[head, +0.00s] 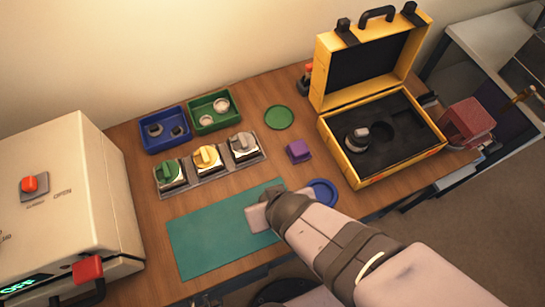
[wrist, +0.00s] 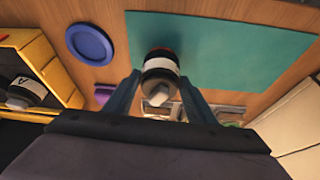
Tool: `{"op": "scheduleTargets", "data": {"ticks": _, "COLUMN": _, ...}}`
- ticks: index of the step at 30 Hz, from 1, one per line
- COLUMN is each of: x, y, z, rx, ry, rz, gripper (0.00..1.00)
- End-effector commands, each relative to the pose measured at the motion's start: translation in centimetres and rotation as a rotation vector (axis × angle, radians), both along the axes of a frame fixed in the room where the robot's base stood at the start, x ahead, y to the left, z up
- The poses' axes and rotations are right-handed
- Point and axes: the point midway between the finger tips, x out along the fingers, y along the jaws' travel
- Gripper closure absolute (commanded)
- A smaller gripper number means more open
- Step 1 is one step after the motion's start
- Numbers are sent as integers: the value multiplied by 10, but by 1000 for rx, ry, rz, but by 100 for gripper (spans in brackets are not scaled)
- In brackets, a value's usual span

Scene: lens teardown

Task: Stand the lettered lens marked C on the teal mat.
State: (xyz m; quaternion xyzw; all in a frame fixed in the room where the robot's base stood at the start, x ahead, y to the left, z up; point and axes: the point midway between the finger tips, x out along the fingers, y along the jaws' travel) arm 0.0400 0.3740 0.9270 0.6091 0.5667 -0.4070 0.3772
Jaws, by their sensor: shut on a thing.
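My gripper (head: 268,212) is over the right part of the teal mat (head: 205,238). In the wrist view its two fingers (wrist: 160,76) are shut on a lens (wrist: 161,68) with a black body, a white band and a reddish far rim. No letter shows on this lens, and the head view hides it behind my gripper. The lens overlaps the near edge of the mat (wrist: 235,35) in the wrist view; I cannot tell whether it touches the mat. Another lens (head: 357,140) sits in the open yellow case; the wrist view shows it marked A (wrist: 22,85).
The yellow case (head: 350,172) has an empty round recess beside the lens. A blue round dish (head: 322,192) is right of the mat. Behind are a purple block (head: 298,151), a knob rack (head: 210,181), blue (head: 163,147) and green (head: 193,125) trays. The mat's left part is clear.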

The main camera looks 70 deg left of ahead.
Motion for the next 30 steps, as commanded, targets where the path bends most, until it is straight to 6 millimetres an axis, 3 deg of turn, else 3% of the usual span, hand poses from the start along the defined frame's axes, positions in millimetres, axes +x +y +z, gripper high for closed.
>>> {"op": "scheduleTargets", "data": {"ticks": 23, "x": 0, "y": 1, "z": -8, "rx": 4, "ry": 1, "rz": 0, "gripper": 72}}
{"op": "scheduleTargets", "data": {"ticks": 24, "x": 0, "y": 1, "z": -7, "rx": 4, "ry": 1, "rz": 0, "gripper": 48}}
{"op": "scheduleTargets", "data": {"ticks": 26, "x": 0, "y": 1, "z": -7, "rx": 4, "ry": 1, "rz": 0, "gripper": 33}}
{"op": "scheduleTargets", "data": {"ticks": 27, "x": 0, "y": 1, "z": -7, "rx": 3, "ry": 1, "rz": 0, "gripper": 28}}
{"op": "scheduleTargets", "data": {"ticks": 30, "x": 0, "y": 1, "z": -7, "rx": 2, "ry": 1, "rz": 0, "gripper": 28}}
